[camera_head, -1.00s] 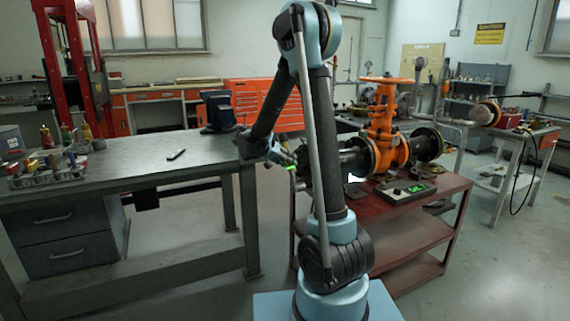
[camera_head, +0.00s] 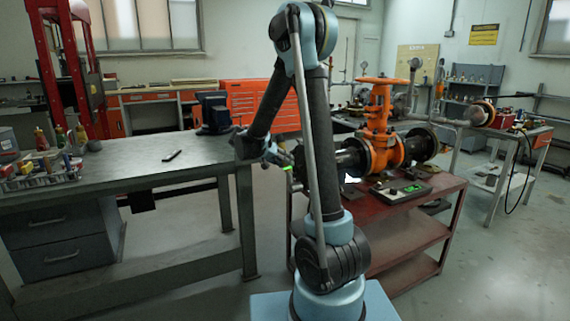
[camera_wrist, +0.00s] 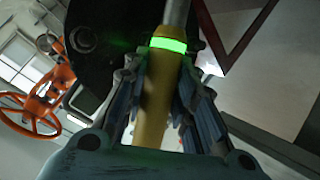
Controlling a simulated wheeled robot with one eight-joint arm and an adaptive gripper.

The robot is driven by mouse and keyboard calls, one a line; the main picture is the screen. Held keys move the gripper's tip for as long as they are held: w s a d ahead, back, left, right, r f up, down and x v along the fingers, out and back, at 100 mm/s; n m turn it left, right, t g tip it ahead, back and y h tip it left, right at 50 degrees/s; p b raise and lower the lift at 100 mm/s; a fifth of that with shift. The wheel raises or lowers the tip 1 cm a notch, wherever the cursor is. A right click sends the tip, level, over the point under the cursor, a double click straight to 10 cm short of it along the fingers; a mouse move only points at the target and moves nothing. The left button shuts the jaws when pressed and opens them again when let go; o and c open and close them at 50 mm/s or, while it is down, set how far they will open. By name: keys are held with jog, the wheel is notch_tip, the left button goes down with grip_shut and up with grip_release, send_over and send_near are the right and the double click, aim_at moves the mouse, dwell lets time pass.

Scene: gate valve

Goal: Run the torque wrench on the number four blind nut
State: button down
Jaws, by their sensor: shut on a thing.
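My gripper (camera_wrist: 160,95) is shut on a tool with a yellow handle (camera_wrist: 154,112), a glowing green ring (camera_wrist: 168,45) and a grey shaft (camera_wrist: 177,14), which I take to be the torque wrench. Its far end is out of the wrist view. The orange gate valve (camera_head: 381,125) sits between black flanges on the red cart. A dark flange face (camera_wrist: 112,40) is close beside the tool in the wrist view. No nut numbers can be read.
The red cart (camera_head: 405,212) carries a dark case with a green display (camera_head: 412,188) in front of the valve. A grey workbench (camera_head: 100,175) with a vise (camera_head: 213,112) stands to the left. Floor between bench and cart is clear.

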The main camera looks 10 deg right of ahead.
jog(key=shift+w+d, duration=0.1)
jog(key=shift+d, duration=0.25)
jog(key=shift+w+d, duration=0.1)
jog(key=shift+d, duration=0.25)
jog(key=shift+w+d, duration=0.1)
jog(key=shift+d, duration=0.2)
jog(key=shift+w+d, duration=0.15)
jog(key=shift+d, duration=0.2)
jog(key=shift+w+d+r, duration=0.1)
jog(key=shift+w+d, duration=0.05)
jog(key=shift+d, duration=0.4)
dwell(1.2)
jog(key=shift+a, duration=0.3)
dwell(0.7)
jog(key=shift+s+a, duration=0.25)
jog(key=shift+a, duration=0.4)
jog(key=shift+s+a, duration=0.25)
jog(key=shift+a, duration=0.45)
jog(key=shift+s+a, duration=0.25)
jog(key=shift+a, duration=0.4)
